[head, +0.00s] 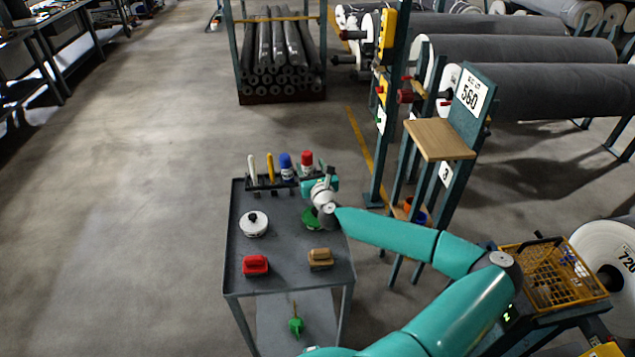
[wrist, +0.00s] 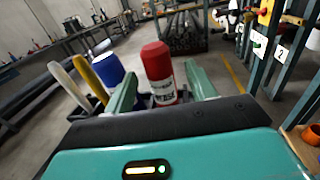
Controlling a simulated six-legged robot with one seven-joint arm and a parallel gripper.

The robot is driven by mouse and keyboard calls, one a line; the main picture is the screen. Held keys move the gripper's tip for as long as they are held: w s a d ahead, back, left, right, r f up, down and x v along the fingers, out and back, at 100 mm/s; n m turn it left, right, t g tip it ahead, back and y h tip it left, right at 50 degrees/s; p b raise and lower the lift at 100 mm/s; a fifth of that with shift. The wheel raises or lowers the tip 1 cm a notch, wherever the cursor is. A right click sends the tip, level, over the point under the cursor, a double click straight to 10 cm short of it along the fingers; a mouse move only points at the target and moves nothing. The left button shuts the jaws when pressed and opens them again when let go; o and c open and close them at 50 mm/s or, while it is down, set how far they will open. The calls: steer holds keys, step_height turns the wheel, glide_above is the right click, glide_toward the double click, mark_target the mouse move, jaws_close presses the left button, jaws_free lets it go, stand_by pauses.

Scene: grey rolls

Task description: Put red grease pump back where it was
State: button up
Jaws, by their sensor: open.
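The red grease pump (head: 307,158) is a red cylinder with a white label band. It stands upright at the right end of a dark rack (head: 270,184) along the far edge of the grey cart. In the wrist view the pump (wrist: 157,62) shows between my two green fingers, with its label partly readable. My gripper (wrist: 162,82) is open, with a gap visible beside the right finger. In the head view my gripper (head: 312,180) is just in front of the pump.
A blue bottle (head: 286,160), a yellow tool (head: 270,167) and a white tool (head: 252,168) stand left of the pump. A green stand (head: 400,165) is close on the right.

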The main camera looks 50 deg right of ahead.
steer(key=v, duration=0.8)
steer(key=shift+s+a, duration=0.1)
stand_by(0.3)
